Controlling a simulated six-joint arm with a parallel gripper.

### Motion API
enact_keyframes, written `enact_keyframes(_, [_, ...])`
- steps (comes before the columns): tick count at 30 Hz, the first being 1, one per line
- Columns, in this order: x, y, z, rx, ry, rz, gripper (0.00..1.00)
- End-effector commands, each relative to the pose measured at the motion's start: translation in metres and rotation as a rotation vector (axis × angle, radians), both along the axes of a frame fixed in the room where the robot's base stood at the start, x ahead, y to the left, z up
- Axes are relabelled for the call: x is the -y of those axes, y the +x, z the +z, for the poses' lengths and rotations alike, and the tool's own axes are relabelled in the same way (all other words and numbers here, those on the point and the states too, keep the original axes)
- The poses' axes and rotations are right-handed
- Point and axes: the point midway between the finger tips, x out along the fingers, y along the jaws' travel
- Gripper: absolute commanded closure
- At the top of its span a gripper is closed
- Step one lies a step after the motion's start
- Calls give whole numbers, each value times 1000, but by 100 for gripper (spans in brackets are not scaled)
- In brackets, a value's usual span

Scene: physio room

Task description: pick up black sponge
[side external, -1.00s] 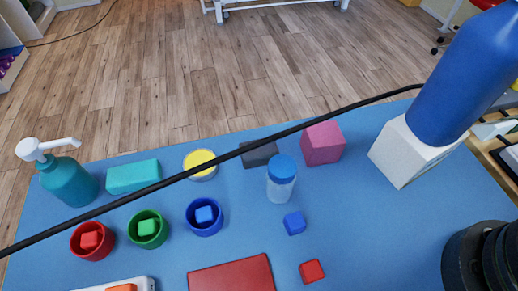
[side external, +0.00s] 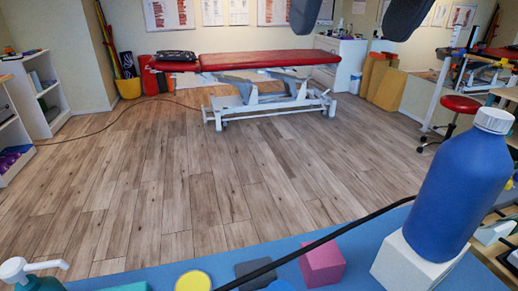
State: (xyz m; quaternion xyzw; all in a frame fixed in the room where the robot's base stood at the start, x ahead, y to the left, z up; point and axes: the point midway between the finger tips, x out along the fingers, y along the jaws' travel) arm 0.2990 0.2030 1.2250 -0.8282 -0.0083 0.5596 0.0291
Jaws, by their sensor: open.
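The black sponge (side external: 250,265) is a dark grey block on the blue table top, low in the side view. A thin black cable crosses in front of it. A yellow-lidded round container (side external: 193,281) is to its left and a pink cube (side external: 322,264) to its right. My gripper (side external: 353,16) shows only as two dark fingertips at the top edge. They are apart with nothing visible between them, clear of the sponge in the picture. The rest of my gripper is out of frame.
A blue bottle (side external: 454,195) stands on a white block (side external: 415,266) at the right. A teal pump bottle (side external: 35,280) is at the lower left. Behind the table is open wooden floor (side external: 190,190), with a red treatment bench (side external: 270,62) beyond.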

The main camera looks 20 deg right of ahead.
Motion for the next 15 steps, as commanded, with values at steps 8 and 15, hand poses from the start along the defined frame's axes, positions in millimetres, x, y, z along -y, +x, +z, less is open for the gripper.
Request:
enact_keyframes(8, [-54,2,-23,1,-39,17,0])
enact_keyframes(15, [-86,-3,-39,9,-58,19,0])
